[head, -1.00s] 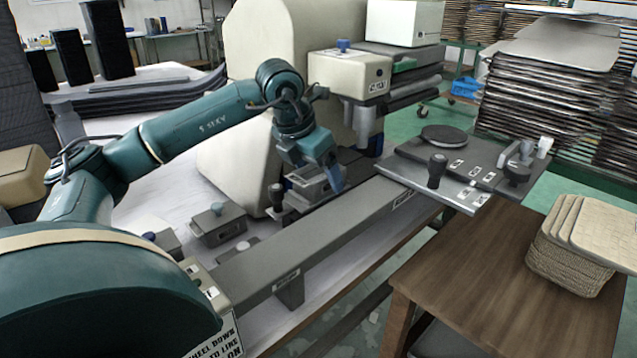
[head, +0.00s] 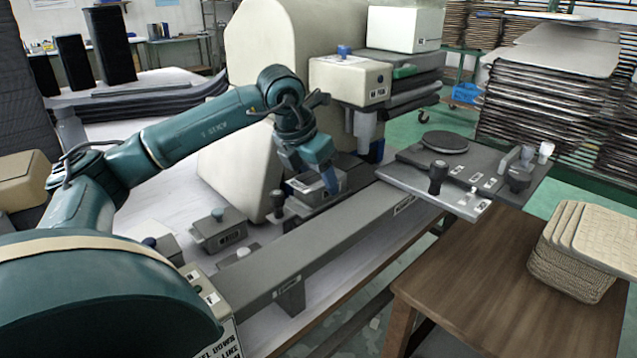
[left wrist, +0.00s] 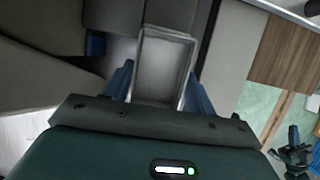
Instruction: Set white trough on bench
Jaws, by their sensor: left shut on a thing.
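The white trough (left wrist: 163,62) shows in the left wrist view as a pale, open rectangular box with a thin rim. It sits between the two blue fingers of my left gripper (left wrist: 160,88), which is shut on it. In the head view my left gripper (head: 322,182) points down beside the big cream machine housing, behind the long grey beam. A brown wooden bench (head: 500,285) stands at the lower right of the head view. My right gripper is not clearly seen.
The long grey beam (head: 330,240) lies between my left gripper and the wooden bench. A grey plate (head: 450,195) with dark knobs overhangs the bench's back edge. Stacked woven beige mats (head: 575,250) occupy the bench's right side. The bench's front middle is bare.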

